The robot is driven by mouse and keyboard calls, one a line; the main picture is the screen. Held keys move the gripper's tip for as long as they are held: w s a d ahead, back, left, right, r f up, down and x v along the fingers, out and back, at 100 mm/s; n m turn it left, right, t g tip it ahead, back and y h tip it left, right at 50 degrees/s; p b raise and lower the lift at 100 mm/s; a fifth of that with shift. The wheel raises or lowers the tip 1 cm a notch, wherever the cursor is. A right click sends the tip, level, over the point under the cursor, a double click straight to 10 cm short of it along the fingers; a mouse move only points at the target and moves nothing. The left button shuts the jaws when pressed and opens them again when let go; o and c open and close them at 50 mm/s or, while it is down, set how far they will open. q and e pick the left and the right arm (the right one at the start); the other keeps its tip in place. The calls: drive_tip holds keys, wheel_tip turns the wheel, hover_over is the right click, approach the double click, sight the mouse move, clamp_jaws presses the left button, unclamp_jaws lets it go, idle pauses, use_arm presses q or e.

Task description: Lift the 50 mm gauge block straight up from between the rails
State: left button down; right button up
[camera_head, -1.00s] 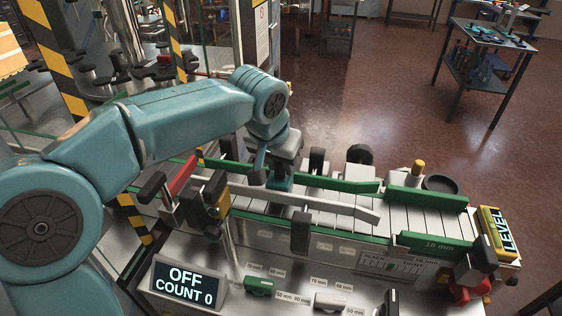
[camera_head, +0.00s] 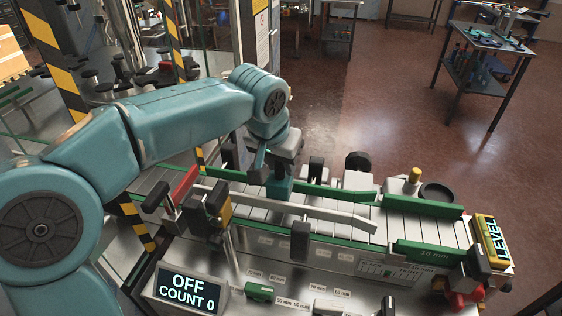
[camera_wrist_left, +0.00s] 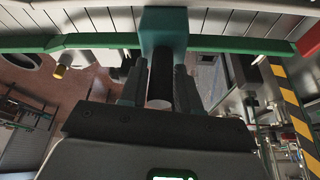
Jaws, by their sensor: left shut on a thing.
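The gauge block (camera_head: 281,190) is a teal block at the left part of the slatted conveyor, between the green far rail (camera_head: 340,194) and the pale near rail (camera_head: 325,213). My left gripper (camera_head: 274,170) points down from above and is shut on it. My right gripper is out of view.
Black rail posts (camera_head: 300,240) stand close by, and a red lever (camera_head: 184,186) is left of the gripper. A display (camera_head: 188,289) reads OFF, COUNT 0. A green block (camera_head: 259,292) sits on the front panel. A yellow LEVEL box (camera_head: 490,240) is at the right end.

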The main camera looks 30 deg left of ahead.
use_arm(q)
drive_tip(key=shift+r+p, duration=0.95)
drive_tip(key=shift+r, duration=0.35)
